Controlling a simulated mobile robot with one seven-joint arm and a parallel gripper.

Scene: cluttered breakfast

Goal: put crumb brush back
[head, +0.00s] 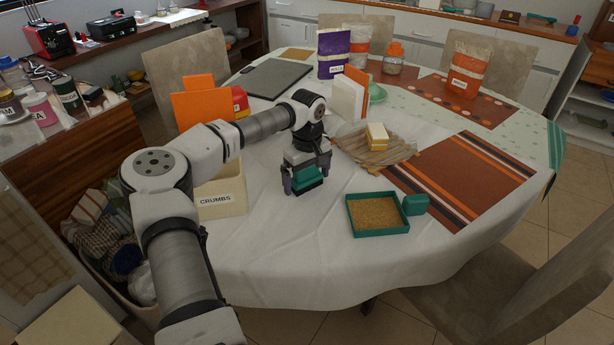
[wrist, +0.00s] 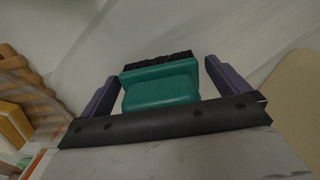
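The crumb brush (wrist: 160,86) has a green body and black bristles. It sits between the two purple fingers of my gripper (wrist: 162,68), its bristles facing away from the wrist. The fingers appear shut on its sides, though a narrow gap seems to show at the right finger in the wrist view. In the head view my gripper (head: 307,181) points down just over the white cloth with the green brush (head: 308,184) between its fingers. Whether the bristles touch the cloth is unclear.
A cream bin labelled CRUMBS (head: 222,204) stands left of my gripper. A wooden slatted rack (head: 399,154) with a yellow-and-white block (head: 377,134) is to the right. A striped placemat (head: 479,178) lies farther right. Cloth between gripper and green tray is clear.

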